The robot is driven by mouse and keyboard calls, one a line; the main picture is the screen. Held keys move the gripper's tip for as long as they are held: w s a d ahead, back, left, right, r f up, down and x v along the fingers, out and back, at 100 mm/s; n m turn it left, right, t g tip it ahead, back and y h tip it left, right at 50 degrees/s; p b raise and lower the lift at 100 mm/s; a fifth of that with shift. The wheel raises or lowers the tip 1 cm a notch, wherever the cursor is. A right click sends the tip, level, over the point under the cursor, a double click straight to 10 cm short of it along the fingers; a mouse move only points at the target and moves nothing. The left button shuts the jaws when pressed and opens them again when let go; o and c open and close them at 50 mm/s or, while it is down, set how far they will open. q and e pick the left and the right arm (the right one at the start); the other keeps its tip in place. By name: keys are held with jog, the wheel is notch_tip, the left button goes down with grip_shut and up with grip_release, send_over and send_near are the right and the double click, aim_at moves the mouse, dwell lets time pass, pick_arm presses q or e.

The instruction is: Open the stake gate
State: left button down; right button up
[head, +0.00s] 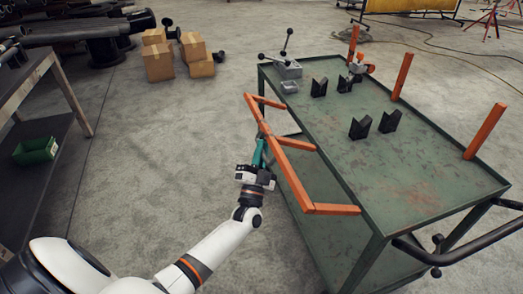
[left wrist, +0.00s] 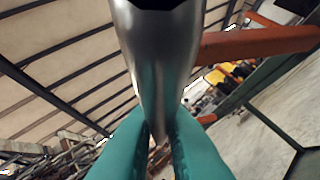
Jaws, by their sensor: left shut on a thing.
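The stake gate (head: 292,178) is an orange frame on the near-left long side of the green cart (head: 420,190). Its short bars run outward from the cart edge and its long rail hangs out over the floor, tilted away from the cart. My left gripper (head: 260,152) is at the rail, left of its middle bar. In the left wrist view its teal fingers (left wrist: 160,145) are closed around a grey metal bar (left wrist: 160,50), with an orange bar (left wrist: 255,42) of the gate behind. The grip point is hidden in the head view. My right gripper is out of view.
Orange stakes (head: 402,76) stand upright along the cart's far side. Black V-blocks (head: 360,127) and a grey vise-like fixture (head: 287,69) are on top. A dark push handle (head: 450,255) is at the right end. Boxes (head: 157,62) stand at the back; the floor left of the gate is clear.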

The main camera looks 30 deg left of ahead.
pick_arm(q)
jog(key=c, duration=1.5)
grip_release()
jog(key=shift+s, duration=0.1)
jog(key=v, duration=1.2)
jog(key=shift+f, duration=0.1)
